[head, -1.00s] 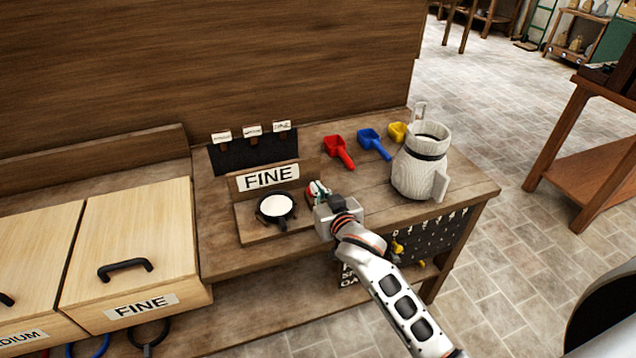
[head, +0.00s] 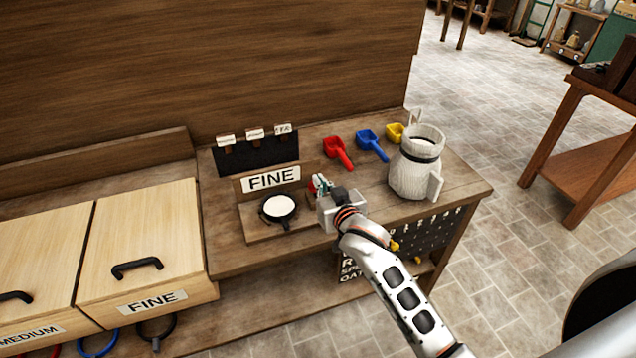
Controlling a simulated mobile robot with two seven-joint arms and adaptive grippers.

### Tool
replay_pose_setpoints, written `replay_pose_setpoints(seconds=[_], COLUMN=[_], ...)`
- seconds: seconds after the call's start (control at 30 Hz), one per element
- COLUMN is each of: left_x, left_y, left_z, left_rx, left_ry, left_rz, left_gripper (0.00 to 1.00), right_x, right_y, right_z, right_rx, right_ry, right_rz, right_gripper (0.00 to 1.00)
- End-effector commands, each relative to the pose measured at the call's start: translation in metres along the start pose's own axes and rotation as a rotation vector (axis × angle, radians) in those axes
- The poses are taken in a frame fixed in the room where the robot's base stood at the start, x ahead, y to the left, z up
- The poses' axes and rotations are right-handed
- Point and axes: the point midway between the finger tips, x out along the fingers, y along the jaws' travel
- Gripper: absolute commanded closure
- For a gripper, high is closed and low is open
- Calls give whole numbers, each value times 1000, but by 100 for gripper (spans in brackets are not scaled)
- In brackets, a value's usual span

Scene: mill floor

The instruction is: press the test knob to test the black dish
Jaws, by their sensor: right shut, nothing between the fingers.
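The black dish (head: 278,221) holds a white fill and sits on a low wooden stand in front of the FINE sign (head: 271,180). My right gripper (head: 319,185) is shut and empty, just right of the dish at the stand's right end. Its fingers point toward the back of the bench. The test knob cannot be made out; the gripper may hide it. My left gripper is not in view.
Red (head: 338,152), blue (head: 372,144) and yellow (head: 396,133) scoops lie behind the gripper. A white jug (head: 415,166) stands to its right. A black rack with labels (head: 256,155) is behind the sign. Wooden bins with handles (head: 150,240) are at left.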

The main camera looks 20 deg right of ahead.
Motion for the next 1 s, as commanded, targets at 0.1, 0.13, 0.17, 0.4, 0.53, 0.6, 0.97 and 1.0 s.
replay_pose_setpoints(seconds=[0.1, 0.13, 0.17, 0.4, 0.53, 0.6, 0.97, 1.0], left_x=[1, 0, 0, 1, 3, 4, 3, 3], left_y=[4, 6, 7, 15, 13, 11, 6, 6], left_z=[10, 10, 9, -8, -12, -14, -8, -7], left_rx=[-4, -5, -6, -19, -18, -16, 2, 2], left_ry=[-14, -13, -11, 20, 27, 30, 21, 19], left_rz=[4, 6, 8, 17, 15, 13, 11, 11], left_gripper=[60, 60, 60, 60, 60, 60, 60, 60], right_x=[-27, -34, -40, -75, -83, -84, -84, -84], right_y=[0, 0, 0, 0, 0, 0, 0, 0], right_z=[6, 5, 5, 4, 3, 3, 2, 2], right_rx=[1, 1, 1, 1, 1, 1, 0, 0], right_ry=[-4, -3, -3, -2, -1, -1, 0, 0], right_rz=[0, 1, 1, 0, 1, 1, 0, 0], right_gripper=[100, 100, 100, 100, 100, 100, 100, 100])
